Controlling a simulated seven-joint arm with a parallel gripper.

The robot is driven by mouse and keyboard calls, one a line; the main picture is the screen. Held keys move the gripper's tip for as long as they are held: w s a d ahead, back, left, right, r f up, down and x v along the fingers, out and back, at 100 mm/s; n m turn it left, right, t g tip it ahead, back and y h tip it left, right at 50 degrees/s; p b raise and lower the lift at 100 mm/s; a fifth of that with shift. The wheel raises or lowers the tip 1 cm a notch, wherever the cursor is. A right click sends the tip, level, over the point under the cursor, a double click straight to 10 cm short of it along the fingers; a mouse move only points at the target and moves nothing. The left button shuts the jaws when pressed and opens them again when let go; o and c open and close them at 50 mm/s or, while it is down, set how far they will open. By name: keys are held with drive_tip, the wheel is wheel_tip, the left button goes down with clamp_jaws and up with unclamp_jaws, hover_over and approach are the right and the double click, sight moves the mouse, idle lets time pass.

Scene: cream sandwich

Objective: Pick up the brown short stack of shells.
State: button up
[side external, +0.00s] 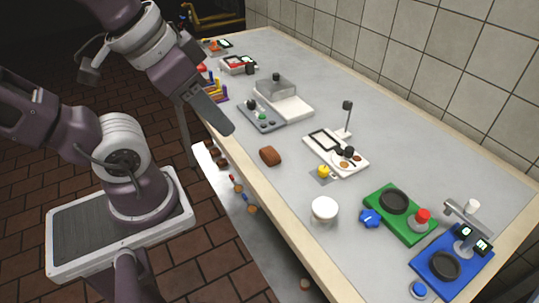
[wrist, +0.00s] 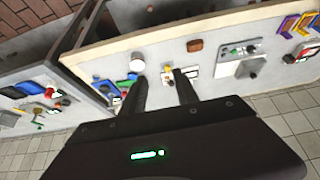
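The brown stack of shells (side external: 270,156) is a small rounded brown block lying on the grey counter near its front edge. It also shows in the wrist view (wrist: 194,46), up and to the right of the fingertips. My gripper (side external: 226,128) hangs up and to the left of the stack in the side view, apart from it. In the wrist view my gripper (wrist: 159,74) has its two dark fingers spread with nothing held between them. The exact height of my gripper above the counter is hard to tell.
A white round pot (side external: 324,209) and a white tray with a post (side external: 340,165) stand right of the stack. A grey button panel (side external: 262,116) is behind it. Green (side external: 385,205) and blue (side external: 462,245) stations are at the right. The counter around the stack is clear.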

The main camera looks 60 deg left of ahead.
drive_tip(key=o, duration=0.4)
drive_tip(key=m+g+y, duration=0.6)
drive_tip(key=m+y, duration=0.7)
drive_tip(key=m, duration=0.4)
hover_over(268, 150)
drive_tip(key=d, duration=0.2)
drive_tip(key=f, duration=1.8)
drive_tip(key=shift+s, duration=0.2)
drive_tip(key=shift+m+y, duration=0.3)
drive_tip(key=shift+m, duration=0.2)
drive_tip(key=f, duration=0.7)
drive_tip(key=shift+w, duration=0.25)
drive_tip(key=x, duration=0.2)
drive_tip(key=shift+a+f, duration=0.2)
drive_tip(key=shift+f, duration=0.25)
drive_tip(key=shift+a+f, duration=0.1)
drive_tip(key=shift+a, duration=0.2)
